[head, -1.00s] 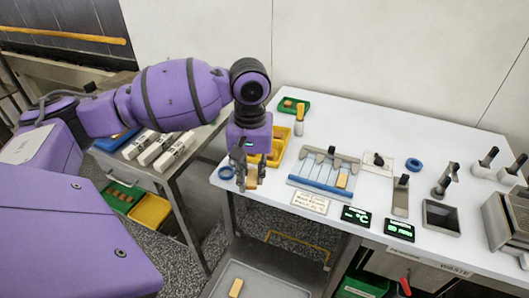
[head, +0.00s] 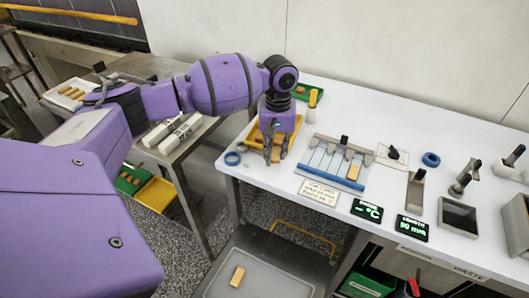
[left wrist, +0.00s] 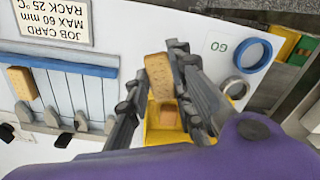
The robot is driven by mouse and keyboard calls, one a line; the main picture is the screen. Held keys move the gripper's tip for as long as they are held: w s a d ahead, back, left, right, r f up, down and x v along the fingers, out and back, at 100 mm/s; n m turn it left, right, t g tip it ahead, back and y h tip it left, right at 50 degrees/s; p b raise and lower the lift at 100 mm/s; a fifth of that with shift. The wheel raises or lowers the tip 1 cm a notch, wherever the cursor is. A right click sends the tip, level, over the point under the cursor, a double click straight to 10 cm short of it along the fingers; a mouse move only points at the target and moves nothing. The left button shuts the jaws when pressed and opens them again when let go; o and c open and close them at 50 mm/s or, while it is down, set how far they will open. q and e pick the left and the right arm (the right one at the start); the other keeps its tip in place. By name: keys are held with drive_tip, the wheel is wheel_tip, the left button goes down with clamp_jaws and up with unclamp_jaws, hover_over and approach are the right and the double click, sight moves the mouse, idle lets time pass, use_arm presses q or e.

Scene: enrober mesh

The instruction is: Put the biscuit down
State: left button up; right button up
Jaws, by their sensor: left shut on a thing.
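My left gripper (head: 276,158) is shut on a tan biscuit (left wrist: 160,76), which stands out between its fingers. In the head view it hangs over the front part of the yellow tray (head: 254,138), hiding much of it. The left wrist view shows the yellow tray (left wrist: 152,136) behind the fingers, with another biscuit (left wrist: 168,116) in it. A rack with grey bars and a blue front rail (head: 330,177) stands to the right, with one biscuit (head: 353,172) lying on it. I cannot tell the held biscuit's exact height. My right gripper is not in view.
A blue ring (head: 232,158) lies left of the gripper near the table edge. A job card (head: 319,193) and dark displays (head: 367,211) line the front. A green tray (head: 308,91) and an upright yellow-topped block (head: 312,104) stand behind. A biscuit (head: 238,276) lies on a low tray.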

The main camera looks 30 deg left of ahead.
sight(277, 153)
use_arm(q)
drive_tip(key=f, duration=0.3)
drive_tip(key=shift+w+f, duration=0.35)
drive_tip(key=o, duration=0.8)
drive_tip(key=shift+f, duration=0.1)
drive_tip(key=shift+o, duration=0.2)
